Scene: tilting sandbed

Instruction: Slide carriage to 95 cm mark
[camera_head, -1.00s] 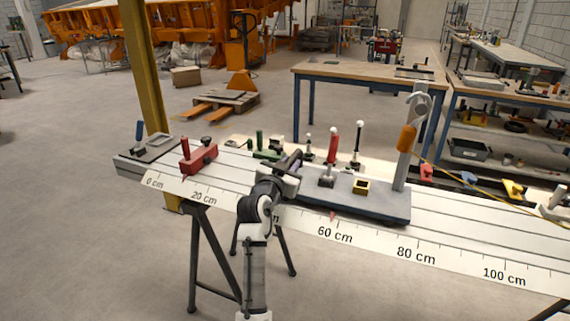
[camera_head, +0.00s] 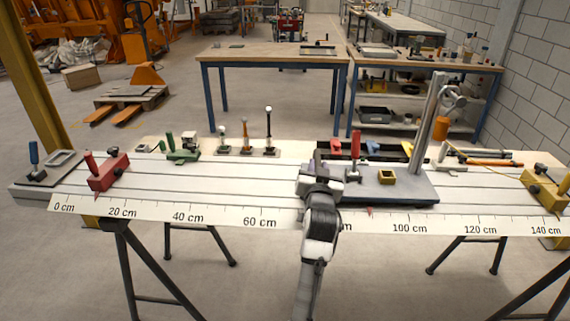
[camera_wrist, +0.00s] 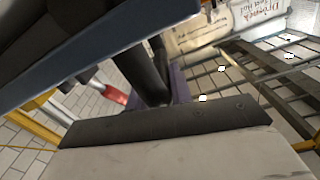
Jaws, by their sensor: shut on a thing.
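The carriage (camera_head: 405,191) is a blue-grey plate on the pale rail, with a red lever (camera_head: 355,147), a small yellow block (camera_head: 387,176) and a tall grey column (camera_head: 427,118). A small red pointer (camera_head: 370,211) at its front edge stands about midway between the hidden 80 cm label and the 100 cm label, near 90 cm. My gripper (camera_head: 318,172) is at the carriage's left end, shut on a handle there, mostly hidden by my wrist. In the wrist view a dark round bar (camera_wrist: 147,68) lies between my jaws, with purple behind it.
The white scale (camera_head: 185,213) runs along the rail's front. A red clamp block (camera_head: 107,172) sits near 15 cm. A yellow stop block (camera_head: 545,188) stands near 140 cm, with bare rail (camera_head: 480,186) between it and the carriage. Tools stand along the rear edge.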

